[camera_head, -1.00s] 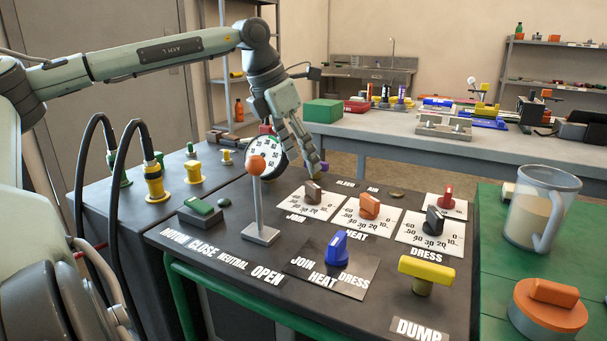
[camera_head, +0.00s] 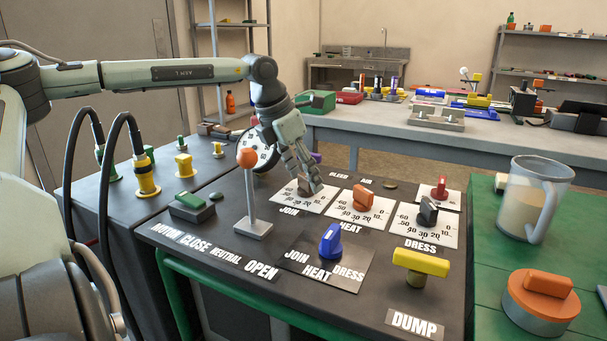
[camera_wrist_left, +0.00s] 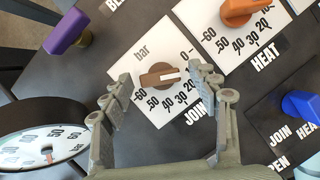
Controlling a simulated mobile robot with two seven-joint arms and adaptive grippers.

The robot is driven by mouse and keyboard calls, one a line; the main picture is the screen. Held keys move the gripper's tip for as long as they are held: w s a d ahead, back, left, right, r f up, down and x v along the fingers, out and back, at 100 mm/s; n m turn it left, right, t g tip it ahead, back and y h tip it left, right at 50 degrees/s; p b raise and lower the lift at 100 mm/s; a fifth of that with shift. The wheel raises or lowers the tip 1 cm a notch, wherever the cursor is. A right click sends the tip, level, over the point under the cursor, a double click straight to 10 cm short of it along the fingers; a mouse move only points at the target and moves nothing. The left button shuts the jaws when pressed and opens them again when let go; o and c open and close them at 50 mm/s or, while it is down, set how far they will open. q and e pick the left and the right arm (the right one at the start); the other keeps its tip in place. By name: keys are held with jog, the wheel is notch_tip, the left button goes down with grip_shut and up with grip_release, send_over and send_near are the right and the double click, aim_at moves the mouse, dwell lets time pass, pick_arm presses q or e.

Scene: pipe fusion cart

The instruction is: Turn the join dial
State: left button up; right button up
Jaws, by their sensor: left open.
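The join dial is a brown knob on a white scale plate (camera_head: 315,205) labelled JOIN. In the head view my left gripper (camera_head: 308,190) is over it and hides most of the knob. In the left wrist view the brown join knob (camera_wrist_left: 162,76) shows between the two open fingers of my left gripper (camera_wrist_left: 160,85). A white mark on the knob points right. The fingers stand to either side of it, and I cannot tell whether they touch it. My right gripper is not in view.
The orange heat knob (camera_head: 362,196), dark dress knob (camera_head: 427,211), blue selector (camera_head: 330,241), and yellow dump handle (camera_head: 421,262) are nearby. The orange-topped lever (camera_head: 250,190) and round gauge (camera_head: 262,150) stand left. A purple knob (camera_wrist_left: 68,32) is close by.

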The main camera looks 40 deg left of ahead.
pick_arm(q)
jog(key=c, duration=1.2)
jog(key=shift+o, duration=0.2)
